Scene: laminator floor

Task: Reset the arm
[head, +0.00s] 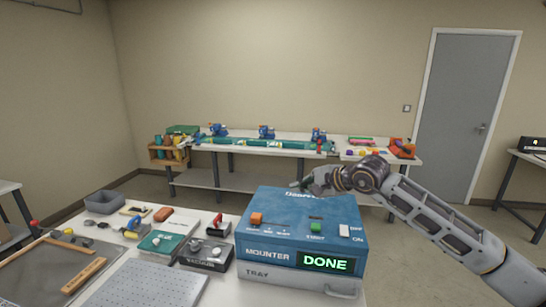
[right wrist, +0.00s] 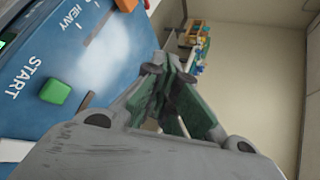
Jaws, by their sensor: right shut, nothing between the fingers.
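The right arm (head: 435,220) reaches in from the right in the head view. My right gripper (head: 298,185) is above the back of the blue mounter machine (head: 262,228), and its fingers are shut with nothing between them. The right wrist view shows the gripper (right wrist: 168,75) close up beside the machine's blue top (right wrist: 105,55). The machine's display (head: 326,263) reads DONE. My left gripper is not in view.
An orange knob (head: 256,218) and a white switch (head: 344,231) are on the machine, above a grey tray drawer (head: 300,284). Tools, a grey bin (head: 104,201) and a black device (head: 206,253) lie to its left. A long back bench (head: 255,180) and a grey door (head: 466,110) stand behind.

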